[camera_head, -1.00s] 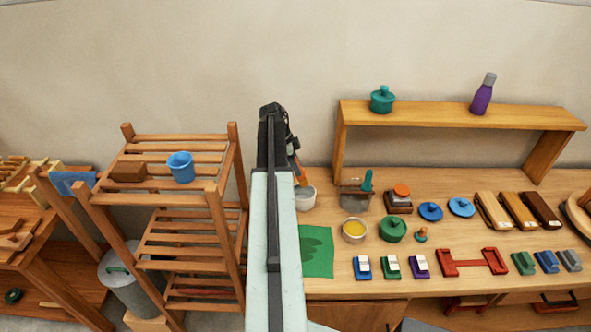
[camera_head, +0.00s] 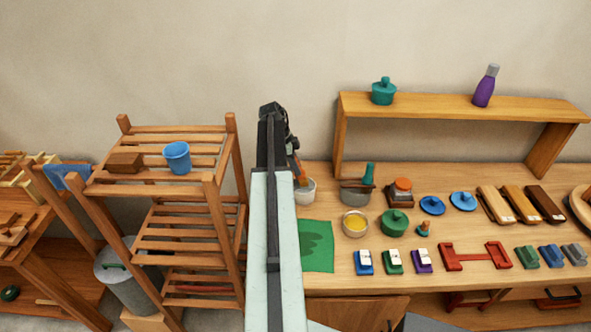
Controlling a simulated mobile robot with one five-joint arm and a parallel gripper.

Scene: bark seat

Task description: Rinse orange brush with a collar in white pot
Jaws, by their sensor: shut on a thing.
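The orange brush (camera_head: 299,172) hangs from my gripper (camera_head: 290,150), which is shut on it. The brush's lower end is at the mouth of the white pot (camera_head: 306,191); its tip is hidden, and I cannot tell how deep it reaches. The collar is not clear at this size. The white pot stands at the left end of the bench, partly behind my arm.
A green mat (camera_head: 317,246) lies in front of the pot. A grey pot (camera_head: 356,191) with a teal-handled brush (camera_head: 368,175) and a bowl of yellow stuff (camera_head: 355,223) stand to the right. A wooden rack (camera_head: 190,220) with a blue cup (camera_head: 177,157) stands left.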

